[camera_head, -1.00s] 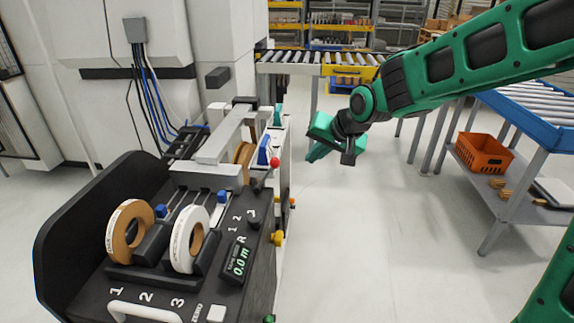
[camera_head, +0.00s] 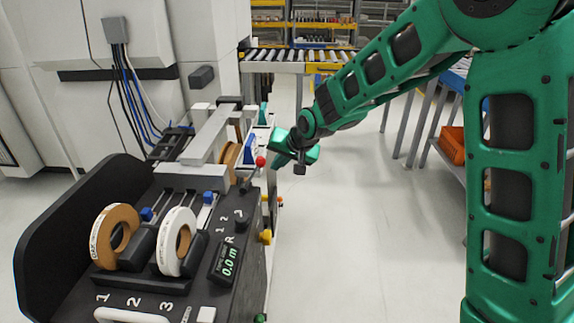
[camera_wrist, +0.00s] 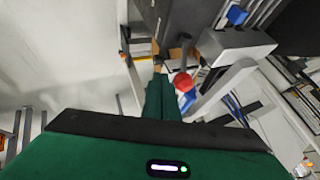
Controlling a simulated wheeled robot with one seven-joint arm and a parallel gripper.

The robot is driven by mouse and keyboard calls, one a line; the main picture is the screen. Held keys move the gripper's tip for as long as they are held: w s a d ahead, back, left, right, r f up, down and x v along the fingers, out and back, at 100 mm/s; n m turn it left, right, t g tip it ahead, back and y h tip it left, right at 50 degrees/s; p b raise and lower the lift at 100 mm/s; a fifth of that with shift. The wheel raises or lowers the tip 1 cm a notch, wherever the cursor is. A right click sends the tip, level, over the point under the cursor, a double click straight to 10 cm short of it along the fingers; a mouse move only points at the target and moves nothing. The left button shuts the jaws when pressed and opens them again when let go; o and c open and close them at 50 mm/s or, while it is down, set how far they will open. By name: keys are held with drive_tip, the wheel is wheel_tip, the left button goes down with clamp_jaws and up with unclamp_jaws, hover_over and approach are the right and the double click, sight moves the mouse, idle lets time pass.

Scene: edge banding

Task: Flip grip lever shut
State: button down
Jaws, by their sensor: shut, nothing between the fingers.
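The lever with a red ball knob (camera_head: 260,161) stands on the right side of the black and grey banding machine, leaning up from its top. I take it to be the grip lever. In the wrist view the red knob (camera_wrist: 184,82) is just right of my fingertips. My gripper (camera_head: 281,159) is shut and empty, close to the right of the knob in the head view. In the wrist view its green fingers (camera_wrist: 160,80) lie together. I cannot tell whether they touch the knob or lever. The lever's lower part is partly hidden in the wrist view.
The machine carries tape rolls (camera_head: 177,241), blue clips (camera_head: 209,198), a grey overhead beam (camera_head: 205,138) and a display (camera_head: 227,262). A yellow knob (camera_head: 266,237) sticks out at its right side. Clear floor (camera_head: 345,220) lies right of the machine. A roller conveyor (camera_head: 275,60) stands behind.

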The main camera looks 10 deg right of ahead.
drive_tip(key=shift+w+a+r, duration=0.1)
drive_tip(key=shift+w+a, duration=0.2)
drive_tip(key=shift+a, duration=0.3)
